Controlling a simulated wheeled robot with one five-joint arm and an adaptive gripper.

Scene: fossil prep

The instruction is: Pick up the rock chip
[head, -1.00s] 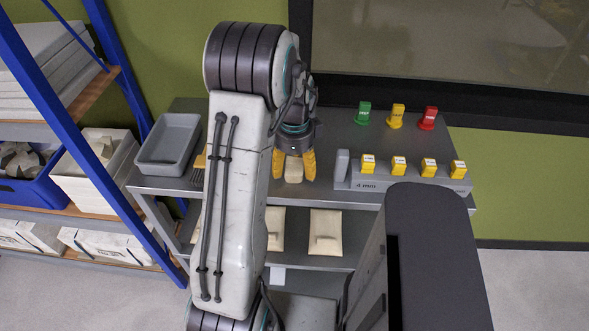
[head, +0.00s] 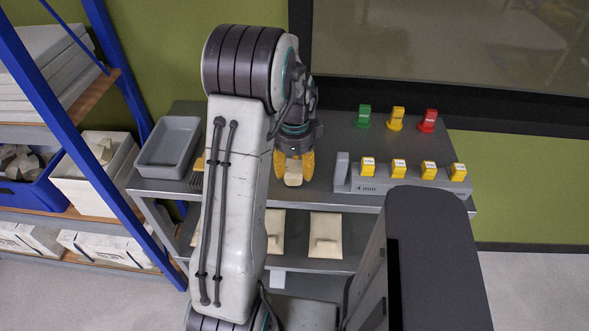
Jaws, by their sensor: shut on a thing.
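The rock chip (head: 293,179) is a small pale beige block on the grey table top, in the middle of the head view. My gripper (head: 293,168) points down over it with its yellow fingers shut on it. The front of the chip shows between and below the fingertips; its back is hidden by them. I cannot tell whether the chip is still touching the table.
A grey tray (head: 170,146) sits at the table's left end. A grey rack (head: 402,179) with yellow blocks stands to the right, with green, yellow and red pieces (head: 427,120) behind it. Beige pads (head: 325,235) lie on the lower shelf. Blue-framed shelving (head: 40,90) stands at left.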

